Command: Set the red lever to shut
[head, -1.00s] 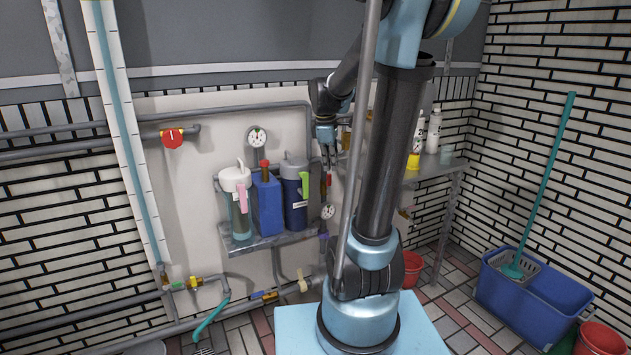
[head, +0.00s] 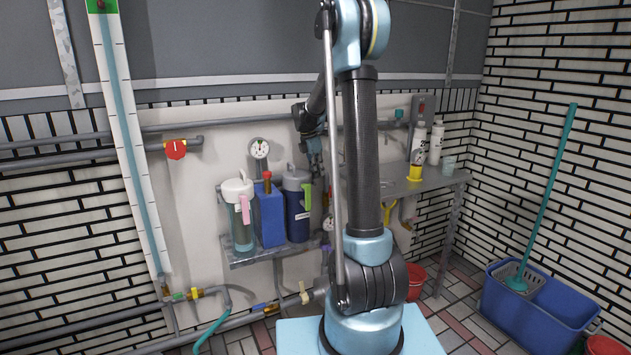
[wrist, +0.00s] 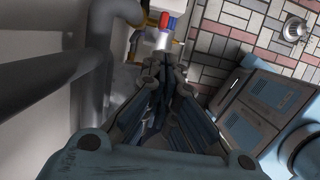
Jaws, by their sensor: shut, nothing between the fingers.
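A small red part (wrist: 165,20) with blue beside it and a white piece below shows at the top of the wrist view, just beyond my fingertips; I cannot tell for sure that it is the red lever or how it is set. My gripper (head: 317,178) hangs pointing down by the wall, right of the dark blue jug, in the head view. In the wrist view my gripper (wrist: 164,68) has its fingers together and holds nothing. My arm partly hides the pipe fittings behind it. A separate red round knob (head: 176,149) sits on the upper left wall pipe.
A small shelf (head: 250,258) with a clear jug, blue canister (head: 269,215) and dark blue jug (head: 298,210) stands close left of my gripper. A gauge (head: 259,148) is above it. Grey pipes (wrist: 75,65) run close by. A metal shelf (head: 400,187) stands to the right.

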